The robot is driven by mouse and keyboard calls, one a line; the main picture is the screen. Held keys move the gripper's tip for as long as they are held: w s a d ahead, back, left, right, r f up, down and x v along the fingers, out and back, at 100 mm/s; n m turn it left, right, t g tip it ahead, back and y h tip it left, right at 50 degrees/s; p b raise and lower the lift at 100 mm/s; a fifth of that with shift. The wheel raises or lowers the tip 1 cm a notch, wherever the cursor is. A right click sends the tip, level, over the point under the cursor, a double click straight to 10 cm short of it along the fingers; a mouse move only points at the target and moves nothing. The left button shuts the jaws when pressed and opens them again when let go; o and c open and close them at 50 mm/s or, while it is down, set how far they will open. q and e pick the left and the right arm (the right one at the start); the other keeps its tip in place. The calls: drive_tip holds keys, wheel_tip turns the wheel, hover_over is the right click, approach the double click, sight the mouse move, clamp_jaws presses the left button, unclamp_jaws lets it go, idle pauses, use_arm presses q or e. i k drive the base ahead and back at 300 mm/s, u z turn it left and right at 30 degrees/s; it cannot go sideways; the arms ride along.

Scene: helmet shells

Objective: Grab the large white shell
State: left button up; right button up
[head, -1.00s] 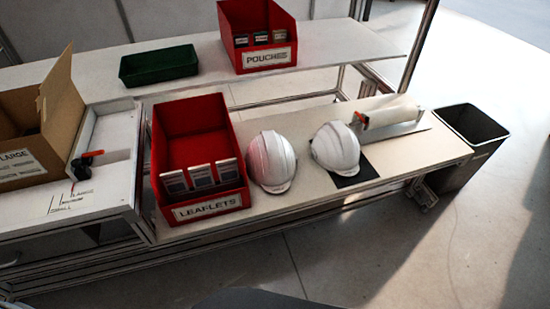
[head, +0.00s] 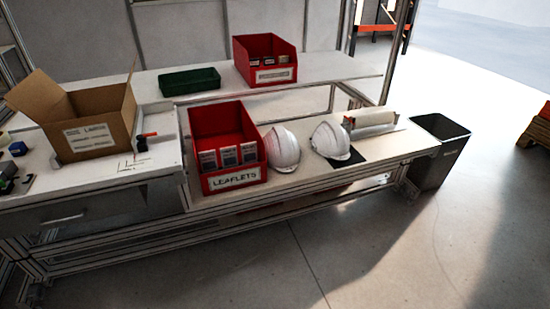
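Two white helmet shells sit on the bench in the head view. One shell (head: 284,149) stands just right of the red leaflets bin. The other shell (head: 331,141) stands further right, on or against a dark mat (head: 352,158). They look close in size, and I cannot tell for certain which is the large one. Neither of my grippers is in view.
The red leaflets bin (head: 232,181) stands left of the shells. A roll (head: 370,117) lies behind the right shell, and a dark waste bin (head: 437,150) stands at the bench's right end. An open cardboard box (head: 92,143) is at left. The floor in front is clear.

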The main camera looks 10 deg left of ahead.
sight(283, 151)
drive_tip(key=z, duration=0.6)
drive_tip(key=i, duration=0.55)
drive_tip(key=z, duration=0.95)
drive_tip(key=i, duration=1.05)
drive_tip(key=u, duration=0.8)
drive_tip(key=i, duration=0.7)
drive_tip(key=u, duration=0.75)
